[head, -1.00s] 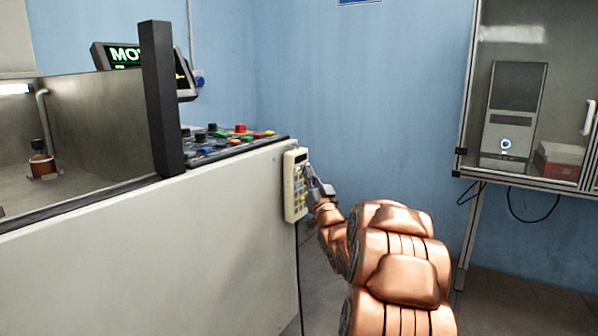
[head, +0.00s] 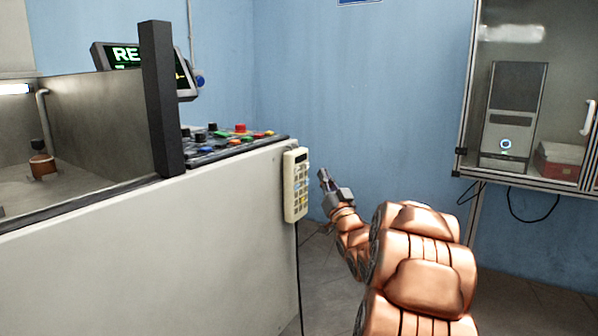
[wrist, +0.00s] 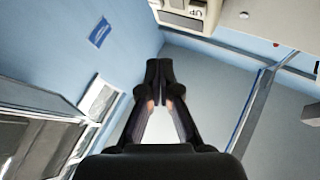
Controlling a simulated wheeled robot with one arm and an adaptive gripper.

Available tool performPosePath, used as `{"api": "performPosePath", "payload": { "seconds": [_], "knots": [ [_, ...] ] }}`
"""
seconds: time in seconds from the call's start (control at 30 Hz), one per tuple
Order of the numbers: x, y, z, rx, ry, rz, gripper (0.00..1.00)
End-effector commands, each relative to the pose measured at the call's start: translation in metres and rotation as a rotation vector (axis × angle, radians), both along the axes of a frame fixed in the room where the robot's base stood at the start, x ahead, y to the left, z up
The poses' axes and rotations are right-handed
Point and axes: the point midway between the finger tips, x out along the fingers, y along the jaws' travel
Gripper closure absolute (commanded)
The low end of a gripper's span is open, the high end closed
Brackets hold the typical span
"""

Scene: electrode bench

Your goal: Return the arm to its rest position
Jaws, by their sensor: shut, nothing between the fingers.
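My gripper (head: 324,177) is in the middle of the head view, just right of a keypad pendant on the bench's end, with a visible gap between them. Its fingers are together and hold nothing. In the wrist view the shut black fingertips (wrist: 160,68) point towards the wall and floor. My copper-coloured arm reaches up from the lower right of the head view. The cream pendant (head: 295,185) hangs upright on the bench side, and part of it shows at the top of the wrist view (wrist: 185,14).
The bench (head: 150,240) with a button panel (head: 225,142) fills the left. A monitor (head: 185,75) showing "RE" stands behind a dark post (head: 161,100). A cabinet (head: 465,90) with a computer tower (head: 513,115) and red box (head: 560,165) is at right. Open floor lies between.

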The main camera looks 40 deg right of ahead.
Motion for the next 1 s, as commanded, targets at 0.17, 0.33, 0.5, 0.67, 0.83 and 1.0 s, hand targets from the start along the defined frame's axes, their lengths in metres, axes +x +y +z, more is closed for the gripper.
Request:
{"api": "performPosePath", "payload": {
  "seconds": [0.17,0.33,0.5,0.67,0.83,1.0],
  "knots": [
    [0.000,0.000,0.000,0.000,0.001,0.000,1.00],
    [0.000,0.000,-0.001,0.001,0.001,-0.001,1.00],
    [0.000,0.000,-0.001,0.001,0.001,-0.001,1.00],
    [0.000,0.000,-0.001,0.001,0.001,-0.001,1.00],
    [0.005,0.005,0.005,0.007,0.028,-0.001,1.00],
    [0.028,0.030,0.023,0.042,0.168,-0.007,1.00]
  ]
}}
